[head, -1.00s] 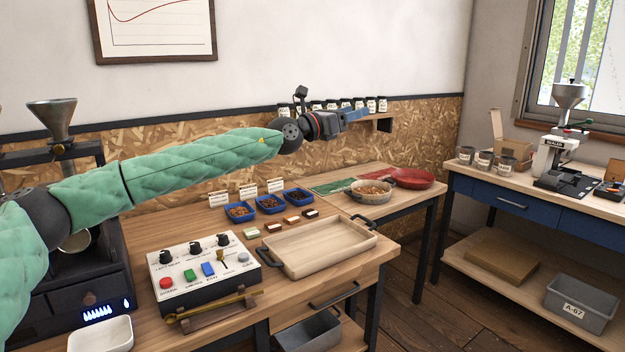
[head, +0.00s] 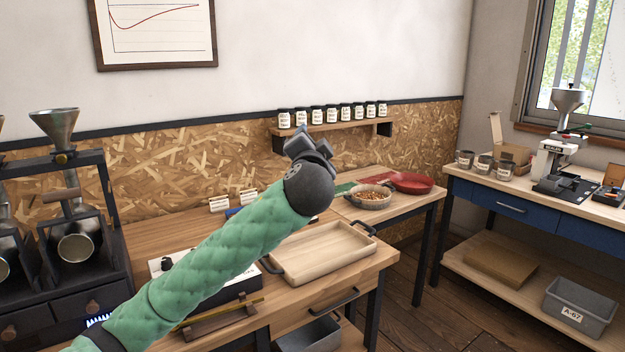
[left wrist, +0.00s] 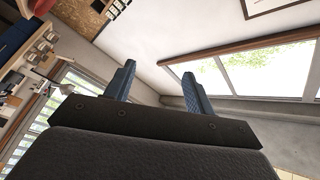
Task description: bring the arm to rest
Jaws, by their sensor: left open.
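My left arm, in a green padded sleeve, comes in from the lower left of the head view and reaches up over the workbench. My left gripper (left wrist: 160,88) is open and empty in the left wrist view, its two blue fingers apart against wall and window. The arm covers most of the control box (head: 170,268) and the blue sample trays. My right gripper is not in view.
A wooden tray (head: 318,275) lies on the workbench (head: 150,235) close under the arm. A pan of beans (head: 371,208) and a red dish (head: 412,190) are to the right. A shelf (head: 345,126) holds several jars. A roaster (head: 75,240) stands at left.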

